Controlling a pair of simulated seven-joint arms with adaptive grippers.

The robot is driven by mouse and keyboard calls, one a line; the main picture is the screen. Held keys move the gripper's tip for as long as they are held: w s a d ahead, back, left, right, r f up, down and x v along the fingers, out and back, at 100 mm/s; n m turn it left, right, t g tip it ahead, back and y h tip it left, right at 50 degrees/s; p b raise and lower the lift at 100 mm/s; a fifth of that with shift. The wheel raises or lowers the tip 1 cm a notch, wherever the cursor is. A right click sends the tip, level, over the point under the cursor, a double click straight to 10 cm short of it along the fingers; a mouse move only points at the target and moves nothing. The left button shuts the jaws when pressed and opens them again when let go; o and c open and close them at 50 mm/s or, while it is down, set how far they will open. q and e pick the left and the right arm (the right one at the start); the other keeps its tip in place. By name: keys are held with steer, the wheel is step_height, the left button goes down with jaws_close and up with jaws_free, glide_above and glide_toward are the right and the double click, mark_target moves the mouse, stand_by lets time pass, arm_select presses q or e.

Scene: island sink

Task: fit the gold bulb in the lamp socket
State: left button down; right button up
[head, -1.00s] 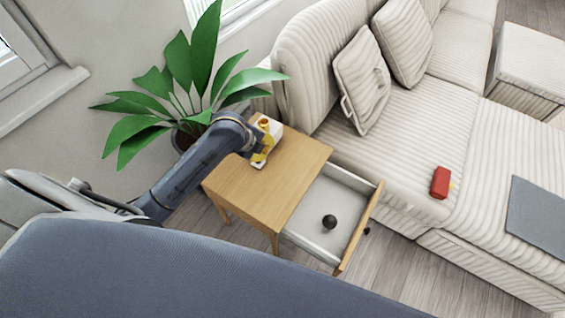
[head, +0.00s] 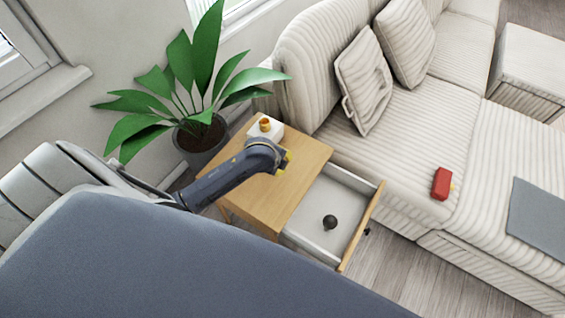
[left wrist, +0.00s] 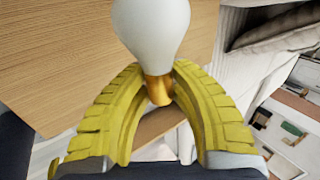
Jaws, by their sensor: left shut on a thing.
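A bulb with a white globe (left wrist: 153,25) and a gold base (left wrist: 159,89) is between the yellow fingers of my left gripper (left wrist: 160,78), which is shut on it near the gold base. In the head view my left gripper (head: 286,161) is over the right part of the wooden side table, and the bulb is hidden there by the arm. The lamp socket (head: 265,124), a small white block with an orange-gold ring on top, stands at the table's back corner, apart from the gripper. My right gripper is not in view.
A potted plant (head: 205,150) stands behind the table. A sofa (head: 400,150) is at the right, with a red object (head: 441,184) on its seat.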

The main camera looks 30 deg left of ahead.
mark_target(285, 176)
arm_select(q)
steer(key=shift+f, duration=4.65)
steer(key=shift+f, duration=0.15)
steer(key=c, duration=1.5)
jaws_free()
steer(key=shift+c, duration=0.2)
steer(key=shift+f, duration=0.1)
steer(key=v, duration=1.1)
steer(key=o, duration=0.4)
steer(key=shift+s+r, duration=0.2)
steer(key=shift+r, duration=0.4)
steer(key=shift+c, duration=0.2)
steer(key=o, duration=0.7)
steer(key=shift+r, duration=0.1)
